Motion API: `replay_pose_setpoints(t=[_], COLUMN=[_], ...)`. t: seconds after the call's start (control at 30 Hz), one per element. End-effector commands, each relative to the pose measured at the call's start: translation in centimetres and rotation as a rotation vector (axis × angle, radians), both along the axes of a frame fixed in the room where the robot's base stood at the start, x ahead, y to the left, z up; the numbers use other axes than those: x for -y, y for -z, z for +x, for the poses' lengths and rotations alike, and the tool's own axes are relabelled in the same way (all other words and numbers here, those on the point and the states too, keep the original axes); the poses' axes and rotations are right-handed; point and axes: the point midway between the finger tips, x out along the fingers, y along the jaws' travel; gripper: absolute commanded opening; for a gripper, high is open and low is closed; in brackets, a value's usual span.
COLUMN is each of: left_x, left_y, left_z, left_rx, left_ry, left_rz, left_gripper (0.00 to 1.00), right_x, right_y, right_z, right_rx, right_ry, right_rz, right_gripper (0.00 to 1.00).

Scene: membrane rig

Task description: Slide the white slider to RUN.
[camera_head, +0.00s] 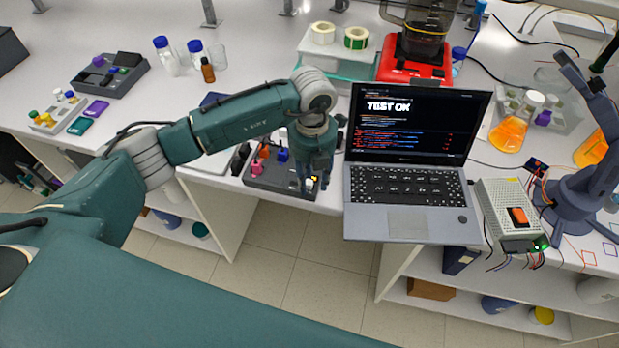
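A dark control panel (262,178) lies at the front edge of the bench, left of the laptop. It carries small coloured controls, among them a red one (264,152) and a blue one (282,155). I cannot make out the white slider or a RUN mark; my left gripper covers the panel's right part. My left gripper (309,183) points down over the right end of the panel, with a small yellow and light patch beside its tips. Whether it touches anything or is open or shut is unclear. My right gripper is out of view.
An open laptop (405,228) showing "TEST OK" stands close to the right of the gripper. Farther right are a power box (503,207) with an orange switch and green light, and orange-filled flasks (510,130). Trays and bottles stand at the left and back.

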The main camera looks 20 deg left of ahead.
Motion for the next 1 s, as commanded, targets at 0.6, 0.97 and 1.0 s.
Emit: replay_pose_setpoints(t=[0.6, 0.97, 1.0], left_x=[0.1, 0.2, 0.2], left_y=[-7.7, -11.9, -12.0], left_z=[0.1, 0.1, 0.0], left_rx=[0.004, 0.0, -0.001], left_ry=[0.001, 0.001, 0.001], left_rz=[0.003, 0.002, 0.002], left_gripper=[0.34, 0.34, 0.34], right_x=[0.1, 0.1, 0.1], right_y=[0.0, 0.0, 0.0], right_z=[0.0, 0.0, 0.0], right_rx=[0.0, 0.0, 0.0], right_ry=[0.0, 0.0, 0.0], right_rz=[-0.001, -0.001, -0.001], right_gripper=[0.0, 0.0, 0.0])
